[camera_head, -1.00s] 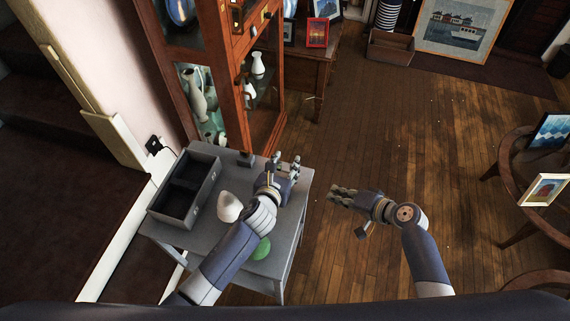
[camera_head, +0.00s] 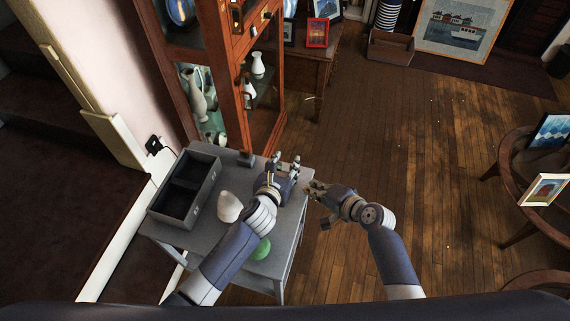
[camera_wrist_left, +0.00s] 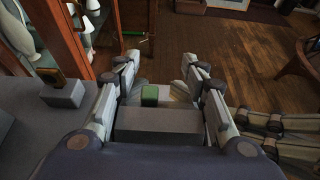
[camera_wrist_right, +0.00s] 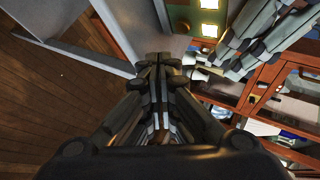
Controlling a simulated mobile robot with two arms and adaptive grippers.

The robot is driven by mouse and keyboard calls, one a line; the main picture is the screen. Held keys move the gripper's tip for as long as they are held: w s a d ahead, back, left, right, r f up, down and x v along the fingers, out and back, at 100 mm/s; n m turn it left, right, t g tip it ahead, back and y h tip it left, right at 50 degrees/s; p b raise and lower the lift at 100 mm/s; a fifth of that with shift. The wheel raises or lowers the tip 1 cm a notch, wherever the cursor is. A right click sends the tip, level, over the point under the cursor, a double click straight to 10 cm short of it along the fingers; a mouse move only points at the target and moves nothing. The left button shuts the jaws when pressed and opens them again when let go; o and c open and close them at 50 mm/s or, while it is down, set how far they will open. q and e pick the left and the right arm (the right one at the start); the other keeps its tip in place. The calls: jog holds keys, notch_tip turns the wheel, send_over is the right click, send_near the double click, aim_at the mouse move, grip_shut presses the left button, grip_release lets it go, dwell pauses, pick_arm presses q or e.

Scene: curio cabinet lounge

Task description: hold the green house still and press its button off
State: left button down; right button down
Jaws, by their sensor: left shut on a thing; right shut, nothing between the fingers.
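The green house (camera_wrist_right: 180,14) shows in the right wrist view with bright lit windows and a small orange spot that may be its button. My left gripper (camera_head: 285,163) is shut on it above the far right part of the grey table. In the left wrist view a small green part of the house (camera_wrist_left: 150,95) shows between the fingers (camera_wrist_left: 162,72); the rest is hidden. In the head view the hand hides the house. My right gripper (camera_head: 309,190) is shut and empty, beside the table's right edge, close to the left hand but apart from the house (camera_wrist_right: 160,62).
A wooden glass cabinet (camera_head: 232,75) rises behind. Open floor lies to the right.

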jog(key=shift+w+a, duration=0.15)
jog(key=shift+a, duration=0.35)
jog(key=shift+w+a, duration=0.15)
jog(key=shift+a, duration=0.35)
jog(key=shift+a, duration=0.1)
dwell(0.6)
jog(key=shift+w+a, duration=0.15)
jog(key=shift+a, duration=0.25)
dwell(0.4)
jog(key=shift+s+d, duration=0.2)
jog(key=shift+d, duration=0.35)
jog(key=shift+s+d, duration=0.3)
jog(key=shift+d, duration=0.65)
jog(key=shift+s+d, duration=0.3)
jog(key=shift+d, duration=0.65)
jog(key=shift+s+d, duration=0.3)
jog(key=shift+d, duration=0.65)
